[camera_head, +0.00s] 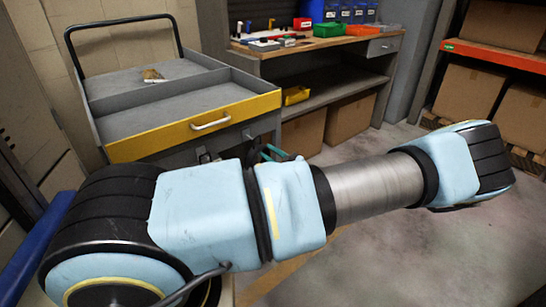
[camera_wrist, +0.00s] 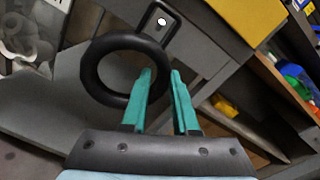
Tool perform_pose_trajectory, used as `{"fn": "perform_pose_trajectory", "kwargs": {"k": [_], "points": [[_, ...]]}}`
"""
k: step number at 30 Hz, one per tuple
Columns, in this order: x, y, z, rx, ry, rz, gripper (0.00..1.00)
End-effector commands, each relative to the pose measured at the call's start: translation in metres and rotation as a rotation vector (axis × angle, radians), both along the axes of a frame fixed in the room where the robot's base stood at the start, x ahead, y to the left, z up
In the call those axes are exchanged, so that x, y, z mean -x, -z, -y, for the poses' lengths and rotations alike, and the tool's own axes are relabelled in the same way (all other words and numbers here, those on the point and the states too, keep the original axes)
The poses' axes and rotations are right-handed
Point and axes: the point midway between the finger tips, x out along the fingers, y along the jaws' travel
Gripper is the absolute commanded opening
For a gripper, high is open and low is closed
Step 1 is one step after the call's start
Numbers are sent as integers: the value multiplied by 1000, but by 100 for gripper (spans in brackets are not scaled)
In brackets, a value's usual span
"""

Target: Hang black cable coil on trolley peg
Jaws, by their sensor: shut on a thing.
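The black cable coil (camera_wrist: 91,72) is a thick ring in the wrist view. My gripper (camera_wrist: 161,74) has teal fingers closed on the coil's right rim. A dark bracket with a pale round tip, apparently the trolley peg (camera_wrist: 162,21), stands just above the coil's upper right rim; I cannot tell whether they touch. The coil's opening appears clear of the tip. The grey trolley (camera_head: 140,118) with a yellow drawer front stands at left in the head view.
A small brown object (camera_head: 152,75) lies in the trolley's top tray. A workbench (camera_head: 300,47) with bins stands behind it, cardboard boxes (camera_head: 349,116) beneath. Racking with an orange beam (camera_head: 495,55) is at right. Floor is open at the lower right.

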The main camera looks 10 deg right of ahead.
Motion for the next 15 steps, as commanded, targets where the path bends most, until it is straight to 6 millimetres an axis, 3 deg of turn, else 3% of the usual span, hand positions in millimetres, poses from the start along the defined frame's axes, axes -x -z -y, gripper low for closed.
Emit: {"fn": "perform_pose_trajectory", "kwargs": {"k": [15], "points": [[-25,3,-15,-1,-1,1,0]]}}
